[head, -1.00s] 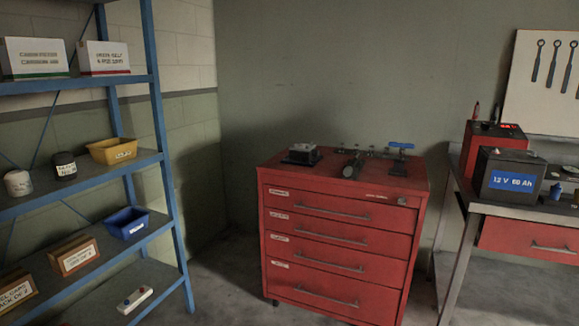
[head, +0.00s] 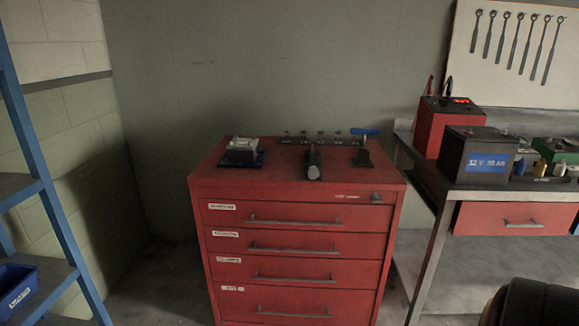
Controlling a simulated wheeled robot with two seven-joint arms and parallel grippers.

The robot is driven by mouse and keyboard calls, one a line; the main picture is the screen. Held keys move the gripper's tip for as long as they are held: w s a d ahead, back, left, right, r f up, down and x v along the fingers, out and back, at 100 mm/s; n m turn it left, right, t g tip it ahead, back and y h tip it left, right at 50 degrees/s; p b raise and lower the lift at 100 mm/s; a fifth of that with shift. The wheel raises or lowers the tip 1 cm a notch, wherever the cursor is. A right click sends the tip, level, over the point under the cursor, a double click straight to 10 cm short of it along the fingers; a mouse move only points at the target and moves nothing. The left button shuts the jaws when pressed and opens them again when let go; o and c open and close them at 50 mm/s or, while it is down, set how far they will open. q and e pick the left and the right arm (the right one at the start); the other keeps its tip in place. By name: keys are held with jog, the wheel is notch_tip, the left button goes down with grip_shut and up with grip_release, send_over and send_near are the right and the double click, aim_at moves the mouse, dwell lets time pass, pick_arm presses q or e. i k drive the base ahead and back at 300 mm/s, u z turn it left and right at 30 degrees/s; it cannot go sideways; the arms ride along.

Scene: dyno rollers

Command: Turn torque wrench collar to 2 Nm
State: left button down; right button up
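A dark, cylindrical tool (head: 313,165) lies on top of the red drawer cabinet (head: 215,180), its round end facing me. It may be the torque wrench, but its collar and any scale are too small to make out. A small stand with a blue bar-shaped top (head: 364,131) is to its right. Neither of my grippers is in view.
A grey device on a dark base (head: 242,152) sits at the cabinet's left, with a row of small metal pieces (head: 318,138) at the back. A workbench with a black battery (head: 480,156) and red charger (head: 442,122) stands right. A blue shelf (head: 38,160) stands left.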

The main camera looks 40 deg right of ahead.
aim_at(313, 171)
jog(key=z, duration=0.6)
jog(key=i, duration=1)
jog(key=z, duration=0.9)
